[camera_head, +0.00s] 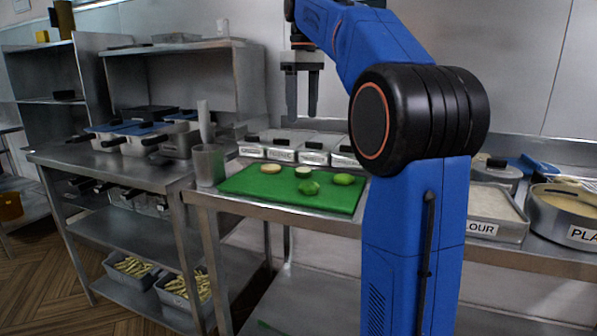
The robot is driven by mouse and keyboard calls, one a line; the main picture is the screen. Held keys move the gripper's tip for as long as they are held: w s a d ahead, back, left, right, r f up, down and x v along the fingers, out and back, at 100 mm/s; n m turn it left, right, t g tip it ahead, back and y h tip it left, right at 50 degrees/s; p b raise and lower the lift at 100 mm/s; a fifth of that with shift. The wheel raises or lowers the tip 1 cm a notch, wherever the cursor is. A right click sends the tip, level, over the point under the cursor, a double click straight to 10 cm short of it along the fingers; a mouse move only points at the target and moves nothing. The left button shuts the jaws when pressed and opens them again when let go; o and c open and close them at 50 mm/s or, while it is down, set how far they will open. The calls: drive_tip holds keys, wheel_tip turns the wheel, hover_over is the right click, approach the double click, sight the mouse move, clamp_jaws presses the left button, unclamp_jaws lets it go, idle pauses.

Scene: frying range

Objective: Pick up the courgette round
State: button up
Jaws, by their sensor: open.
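The courgette round (303,172) looks like a short piece with a pale top and dark green rim. It lies towards the back of the green cutting board (240,184). My gripper (302,112) is above the back of the board, pointing down, well clear of the round. Its two fingers are apart with nothing between them.
A tan disc (270,169) lies left of the round; two green lime-like pieces (310,188) (343,179) lie in front and to the right. Lidded containers (283,153) line the back. A grey cup (208,166) stands left, a flour tray (493,204) right.

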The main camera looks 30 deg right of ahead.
drive_tip(key=w+d, duration=0.1)
approach(303, 169)
wheel_tip(303, 169, down, 8)
drive_tip(key=shift+f, duration=0.2)
drive_tip(key=shift+w, duration=0.1)
idle(0.6)
drive_tip(key=c, duration=0.9)
